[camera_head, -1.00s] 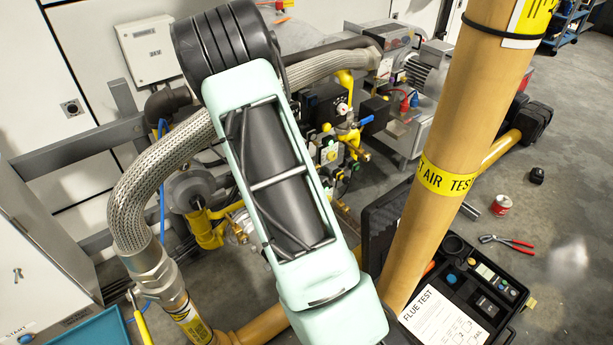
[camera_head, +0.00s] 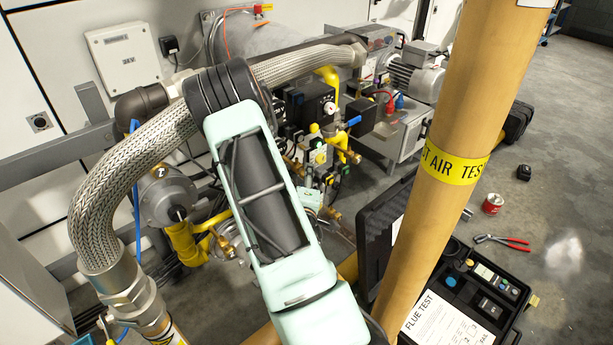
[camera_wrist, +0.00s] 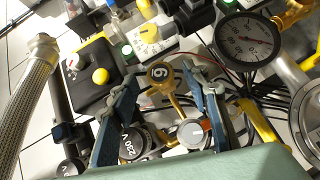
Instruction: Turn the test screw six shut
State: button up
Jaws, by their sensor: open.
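In the head view, my arm hides the gripper, and I cannot make out the numbered screw among the yellow and brass valve fittings (camera_head: 340,145).
A dial gauge (camera_wrist: 248,38) is at upper right in the wrist view. A 230 V connector (camera_wrist: 132,144) and a grey knob (camera_wrist: 193,133) lie close around the fingers. A braided hose (camera_head: 95,200) and a tan pipe (camera_head: 440,150) flank my arm.

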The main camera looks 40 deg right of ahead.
jog(key=shift+x, duration=1.8)
grip_shut()
